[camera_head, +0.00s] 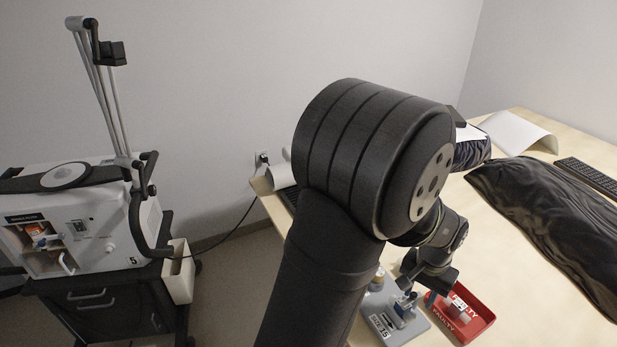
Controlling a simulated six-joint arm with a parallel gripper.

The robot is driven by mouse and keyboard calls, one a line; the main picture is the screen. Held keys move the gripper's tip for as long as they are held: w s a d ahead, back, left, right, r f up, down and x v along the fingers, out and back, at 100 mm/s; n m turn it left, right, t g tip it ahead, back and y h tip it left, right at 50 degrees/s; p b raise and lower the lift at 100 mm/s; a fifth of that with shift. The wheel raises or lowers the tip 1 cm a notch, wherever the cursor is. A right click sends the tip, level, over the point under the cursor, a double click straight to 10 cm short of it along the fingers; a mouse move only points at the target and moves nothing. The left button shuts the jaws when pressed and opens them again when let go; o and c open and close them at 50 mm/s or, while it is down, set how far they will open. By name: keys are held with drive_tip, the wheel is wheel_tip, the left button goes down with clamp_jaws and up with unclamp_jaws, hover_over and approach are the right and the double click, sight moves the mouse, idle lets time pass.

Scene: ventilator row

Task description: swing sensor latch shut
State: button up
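The ventilator (100,225) stands at the left on a dark cart. Its front has an open bay (38,240) with an orange-and-white part inside, probably the sensor. A small pale handle-like piece (68,263) sticks out at the bay's lower right; I cannot tell for sure whether it is the latch. My gripper (405,287) is far from the ventilator, low over a grey tray (385,325) on the table. A small blue-and-white item (405,305) is right below or between its fingers. My own arm hides part of this, and the finger opening is too small to judge.
A red tray (478,325) marked FAULTY, holding a small part, sits right of the grey tray. A black bag (545,215) and a keyboard (590,178) lie on the table. A cream bin (180,272) hangs beside the cart. Floor separates cart and table.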

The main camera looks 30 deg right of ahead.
wheel_tip(320, 180, up, 10)
drive_tip(key=m, duration=0.4)
wheel_tip(320, 180, up, 7)
drive_tip(key=m, duration=0.3)
hover_over(414, 294)
wheel_tip(414, 294, down, 17)
